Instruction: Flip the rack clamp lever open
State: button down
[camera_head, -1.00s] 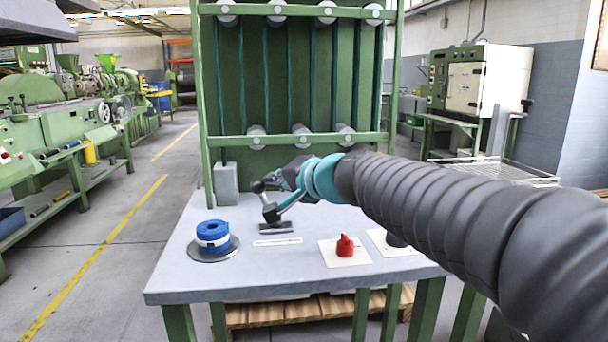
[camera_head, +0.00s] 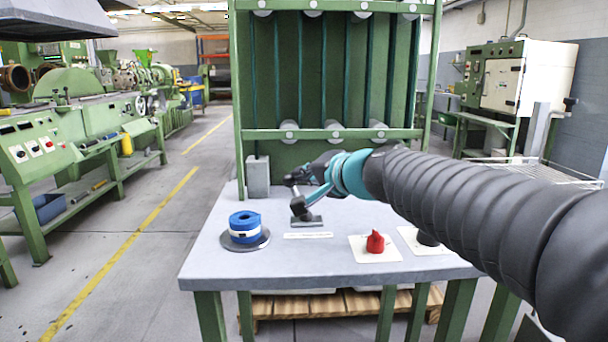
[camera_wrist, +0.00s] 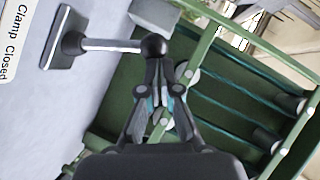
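The clamp lever (camera_wrist: 112,45) is a metal rod with a black ball knob (camera_wrist: 153,46), rising from a dark base plate (camera_wrist: 66,38) on the grey table. In the head view the lever's base (camera_head: 306,222) lies near the table's middle. A white label (camera_wrist: 8,32) beside it reads "Clamp Closed". My gripper (camera_wrist: 160,66) has its fingers drawn close together, with the tips right at the knob. I cannot tell whether they pinch it. In the head view my gripper (camera_head: 308,180) is at the lever's upper end, partly hiding it.
A blue-and-white spool (camera_head: 244,226) sits on a round plate left of the lever. A red knob (camera_head: 375,241) on a white plate is at the right front. The green rack (camera_head: 238,100) rises behind the table, with a grey block (camera_head: 258,176) at its foot.

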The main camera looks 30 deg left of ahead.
jog(key=w+r+v, duration=0.2)
jog(key=v, duration=1)
jog(key=shift+d+b, duration=0.4)
jog(key=shift+d, duration=0.2)
jog(key=s+d+f+h, duration=0.4)
jog(key=d+f, duration=0.5)
jog(key=d, duration=0.3)
jog(key=s+d+f+h+p, duration=0.1)
jog(key=s+d+f+h, duration=0.4)
jog(key=d, duration=0.8)
jog(key=s+d+f+h, duration=0.4)
jog(key=s+d+f, duration=0.4)
jog(key=d+f, duration=0.5)
jog(key=shift+f+g+h+p, duration=0.2)
jog(key=shift+g+h+p, duration=0.1)
jog(key=shift+g, duration=0.1)
